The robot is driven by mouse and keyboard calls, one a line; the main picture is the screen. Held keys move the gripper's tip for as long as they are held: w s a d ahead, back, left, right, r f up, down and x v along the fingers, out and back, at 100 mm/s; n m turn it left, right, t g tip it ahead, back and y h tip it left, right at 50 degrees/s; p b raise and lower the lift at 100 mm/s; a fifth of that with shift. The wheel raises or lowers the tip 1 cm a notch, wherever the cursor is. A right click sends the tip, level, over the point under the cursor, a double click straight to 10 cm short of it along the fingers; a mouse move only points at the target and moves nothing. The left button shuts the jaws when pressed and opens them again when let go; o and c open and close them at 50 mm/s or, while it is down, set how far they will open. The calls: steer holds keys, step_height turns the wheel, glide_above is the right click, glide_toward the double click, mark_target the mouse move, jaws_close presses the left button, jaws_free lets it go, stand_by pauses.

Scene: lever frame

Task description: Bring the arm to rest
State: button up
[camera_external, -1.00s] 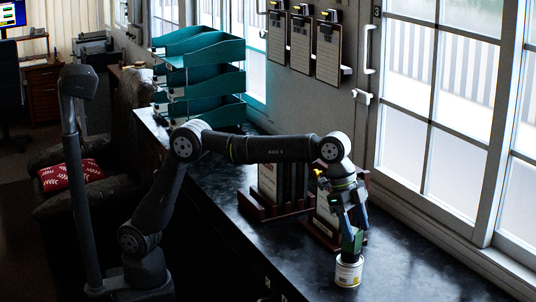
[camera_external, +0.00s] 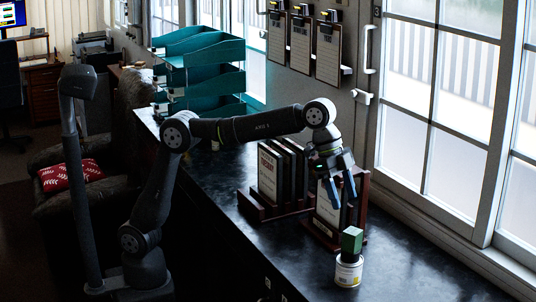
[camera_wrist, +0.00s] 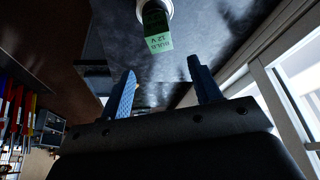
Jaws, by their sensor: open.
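My gripper (camera_external: 342,192) hangs from the bent arm above the dark counter, with blue fingers spread apart and nothing between them. A green block (camera_external: 352,240) stands upright on or in a white can (camera_external: 348,272) near the counter's front edge. The gripper is above and a little left of the block, clear of it. In the wrist view the block (camera_wrist: 157,30), with printed text, shows beyond the open fingers (camera_wrist: 160,82); only part of the can (camera_wrist: 153,6) shows at the top edge. Whether the block sits inside the can or on its top is unclear.
Binders in a dark wooden rack (camera_external: 265,208) and a second rack with a sign (camera_external: 328,215) stand behind the gripper. Teal trays (camera_external: 205,75) are at the far left of the counter (camera_external: 420,270). Clipboards (camera_external: 328,52) hang on the wall. The counter's right part is clear.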

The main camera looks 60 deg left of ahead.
mark_target(352, 230)
steer(key=x, duration=1.3)
steer(key=shift+s+a, duration=0.15)
steer(key=r, duration=0.5)
steer(key=shift+s+r, duration=0.1)
steer(key=shift+s, duration=0.25)
steer(key=s+d+r, duration=0.2)
steer(key=s+r, duration=0.8)
steer(key=s, duration=0.1)
steer(key=w+a+n, duration=0.1)
steer(key=w+a, duration=0.6)
steer(key=a, duration=0.2)
steer(key=w+a+r+n+t+y, duration=0.1)
steer(key=w+a+n, duration=0.1)
steer(key=w+a, duration=0.5)
steer(key=w+a+r+n, duration=0.1)
steer(key=w+a+n, duration=0.1)
steer(key=w+a, duration=0.5)
steer(key=shift+a+t, duration=0.3)
steer(key=shift+a, duration=1.75)
steer(key=shift+w+a+n, duration=0.25)
steer(key=shift+a+n, duration=0.05)
steer(key=shift+a, duration=0.25)
